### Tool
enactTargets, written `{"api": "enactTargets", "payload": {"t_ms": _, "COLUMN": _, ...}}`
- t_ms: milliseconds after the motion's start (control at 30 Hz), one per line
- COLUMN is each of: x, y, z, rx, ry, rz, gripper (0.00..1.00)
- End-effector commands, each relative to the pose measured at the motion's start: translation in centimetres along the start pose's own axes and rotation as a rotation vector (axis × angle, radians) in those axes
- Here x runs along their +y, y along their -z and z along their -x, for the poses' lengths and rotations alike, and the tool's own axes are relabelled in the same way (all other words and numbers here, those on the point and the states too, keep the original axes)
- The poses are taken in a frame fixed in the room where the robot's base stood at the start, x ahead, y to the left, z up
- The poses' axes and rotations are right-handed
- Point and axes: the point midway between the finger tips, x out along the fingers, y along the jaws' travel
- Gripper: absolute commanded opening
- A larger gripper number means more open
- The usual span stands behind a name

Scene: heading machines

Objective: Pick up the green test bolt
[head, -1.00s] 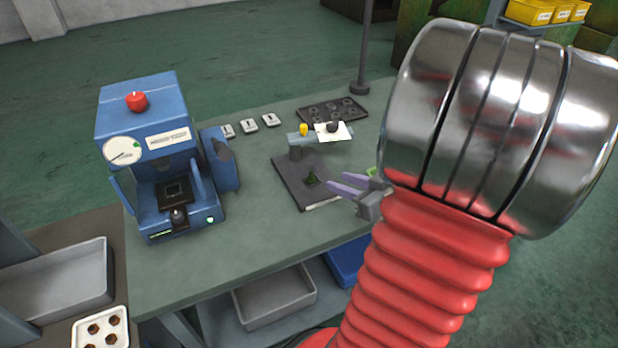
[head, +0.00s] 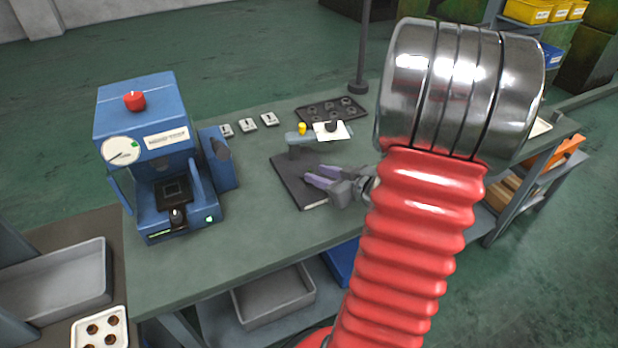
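My gripper (head: 313,175), with two purple-grey fingers, is over the dark plate (head: 289,170) on the workbench. The fingers point left and look spread apart, with a gap between their tips. I see nothing held between them. I cannot make out the green test bolt now. A small dark green thing showed on this plate earlier, where the fingers now block the view.
A blue press (head: 155,150) stands on the left of the workbench (head: 225,250). A grey stand with a yellow knob (head: 302,128) and a white card (head: 331,132) is just behind my gripper. A dark tray (head: 320,110) lies at the back, near a pole (head: 362,55).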

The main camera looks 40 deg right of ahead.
Motion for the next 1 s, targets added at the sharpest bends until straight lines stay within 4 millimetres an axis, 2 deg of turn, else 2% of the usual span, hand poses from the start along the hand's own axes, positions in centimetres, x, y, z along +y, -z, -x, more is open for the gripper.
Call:
{"api": "enactTargets", "payload": {"t_ms": 367, "x": 0.0, "y": 0.0, "z": -0.3, "rx": 0.000, "ry": 0.001, "rz": 0.000, "gripper": 0.31}}
{"api": "enactTargets", "payload": {"t_ms": 800, "x": 0.0, "y": -0.3, "z": -4.9, "rx": -0.001, "ry": 0.003, "rz": 0.001, "gripper": 0.31}}
{"api": "enactTargets", "payload": {"t_ms": 1000, "x": 0.1, "y": -0.3, "z": -5.3, "rx": 0.000, "ry": 0.001, "rz": 0.000, "gripper": 0.31}}
